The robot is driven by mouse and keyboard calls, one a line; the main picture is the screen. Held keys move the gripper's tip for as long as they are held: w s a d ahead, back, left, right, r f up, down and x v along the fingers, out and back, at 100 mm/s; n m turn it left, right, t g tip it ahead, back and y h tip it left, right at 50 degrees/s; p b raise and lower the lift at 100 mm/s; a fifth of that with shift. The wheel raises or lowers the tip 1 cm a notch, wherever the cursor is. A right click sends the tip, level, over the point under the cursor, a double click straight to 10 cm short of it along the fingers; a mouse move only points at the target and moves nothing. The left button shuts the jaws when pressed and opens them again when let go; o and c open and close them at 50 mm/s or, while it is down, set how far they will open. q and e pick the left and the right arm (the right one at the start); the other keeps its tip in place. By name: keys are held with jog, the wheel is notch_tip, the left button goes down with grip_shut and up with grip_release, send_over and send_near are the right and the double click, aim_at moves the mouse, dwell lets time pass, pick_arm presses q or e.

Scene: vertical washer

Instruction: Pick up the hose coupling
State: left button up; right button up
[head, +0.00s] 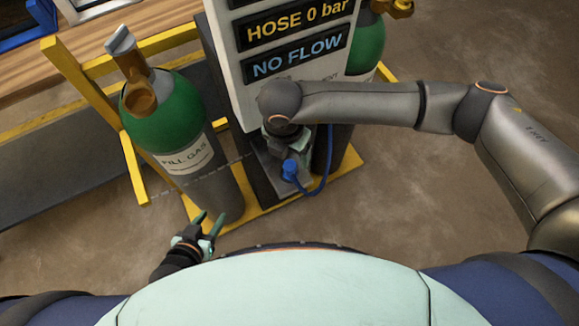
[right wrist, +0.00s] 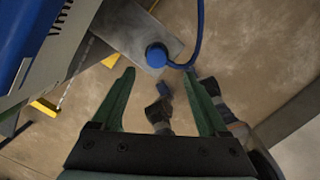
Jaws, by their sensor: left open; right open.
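The blue hose coupling (head: 290,170) sits with its blue hose on a grey plate at the foot of the panel. In the right wrist view the coupling (right wrist: 157,55) shows as a round blue cap just beyond my fingertips. My right gripper (right wrist: 160,75) is open and empty, its green fingers either side of the line to the coupling and apart from it. In the head view my right wrist partly hides this gripper. My left gripper (head: 209,220) is open and empty, low in front of the green cylinder, well left of the coupling.
A green and grey fill-gas cylinder (head: 172,125) stands left of the panel (head: 275,80), which reads "HOSE 0 bar" and "NO FLOW". Another green cylinder (head: 367,45) stands behind at right. A yellow frame (head: 105,67) surrounds them. Floor at right is clear.

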aim_at(290, 165)
jog(key=f, duration=0.3)
jog(key=w+f, duration=0.1)
jog(key=f, duration=0.5)
jog(key=shift+w+p, duration=0.15)
jog(key=shift+p, duration=0.15)
jog(key=shift+r, duration=0.1)
grip_shut()
